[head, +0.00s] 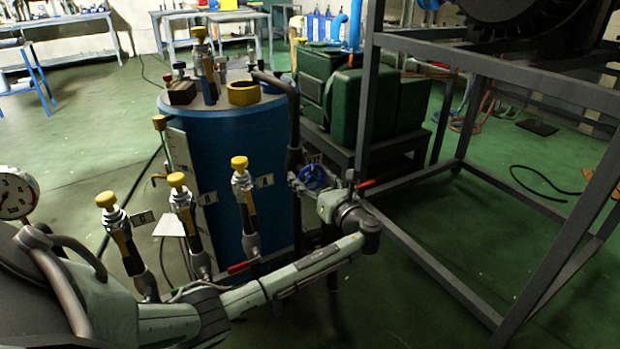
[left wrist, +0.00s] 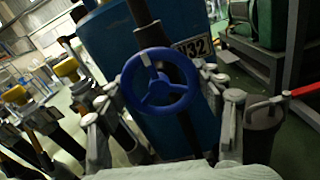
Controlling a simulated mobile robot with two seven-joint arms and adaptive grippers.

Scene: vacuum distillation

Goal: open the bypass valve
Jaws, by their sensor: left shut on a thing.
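A blue handwheel valve (head: 312,177) sits on a dark vertical pipe in front of the blue tank. In the left wrist view the same three-spoked handwheel (left wrist: 160,82) has a pale mark on its upper rim. My left gripper (head: 313,183) reaches it from the lower right, at the end of my outstretched arm. In the left wrist view its two fingers (left wrist: 163,95) lie on opposite sides of the wheel, shut on its rim. A tag ending in "32" (left wrist: 193,47) is partly hidden behind the wheel. My right gripper is not in view.
A blue tank (head: 232,160) stands behind the valve. Several yellow-capped valves (head: 178,190) stand left of it, above my arm. A red lever (head: 366,184) is close to the right of my gripper. A grey metal frame (head: 366,100) stands further right, with open green floor inside.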

